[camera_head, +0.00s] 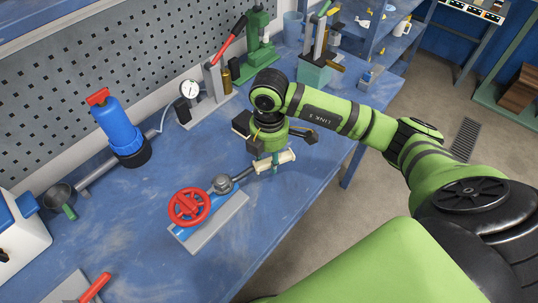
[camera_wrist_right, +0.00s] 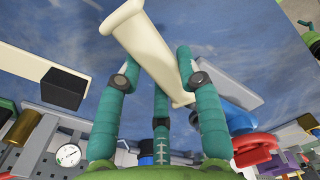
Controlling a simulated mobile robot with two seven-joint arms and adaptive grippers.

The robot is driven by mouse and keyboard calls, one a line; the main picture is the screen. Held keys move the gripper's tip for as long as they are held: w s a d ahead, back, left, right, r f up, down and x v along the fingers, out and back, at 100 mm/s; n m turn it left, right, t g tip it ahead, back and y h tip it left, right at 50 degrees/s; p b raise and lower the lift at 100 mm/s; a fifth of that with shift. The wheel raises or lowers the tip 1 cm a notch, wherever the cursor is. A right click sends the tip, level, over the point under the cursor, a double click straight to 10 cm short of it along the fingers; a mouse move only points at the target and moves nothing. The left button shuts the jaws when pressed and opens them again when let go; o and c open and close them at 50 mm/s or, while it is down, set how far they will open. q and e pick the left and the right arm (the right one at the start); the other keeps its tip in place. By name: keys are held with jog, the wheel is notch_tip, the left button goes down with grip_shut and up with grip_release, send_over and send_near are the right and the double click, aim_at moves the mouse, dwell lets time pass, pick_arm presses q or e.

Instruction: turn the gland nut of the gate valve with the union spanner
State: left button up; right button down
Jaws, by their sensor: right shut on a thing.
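The gate valve stands on a grey base plate (camera_head: 212,222) on the blue bench. Its red handwheel (camera_head: 189,207) faces up, and the wheel also shows at the lower right of the right wrist view (camera_wrist_right: 255,150). A grey round head, seemingly the union spanner's (camera_head: 222,184), lies beside the wheel at the valve; I cannot tell how it sits on the gland nut, which is hidden. A dark shank runs from it to a cream grip (camera_head: 287,158). My right gripper (camera_head: 274,162) is shut on this cream grip (camera_wrist_right: 150,52), its teal fingers around it. My left gripper is out of view.
A blue bottle-shaped housing (camera_head: 120,130), a pressure gauge (camera_head: 189,89) and a green press (camera_head: 258,40) stand along the perforated back wall. A red-handled tool (camera_head: 95,288) lies at the front left. The blue bench (camera_head: 130,205) is clear left of the valve.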

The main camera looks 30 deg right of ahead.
jog(key=shift+s+a+r+m+p, duration=0.1)
jog(key=shift+s+m+p, duration=0.5)
jog(key=shift+s+m, duration=0.4)
jog(key=shift+s, duration=0.1)
jog(key=shift+s+a+m+p, duration=0.2)
jog(key=shift+s+m+p, duration=0.3)
jog(key=shift+s+p, duration=0.05)
jog(key=shift+w, duration=0.1)
jog(key=shift+w+n, duration=0.25)
jog(key=shift+n, duration=0.05)
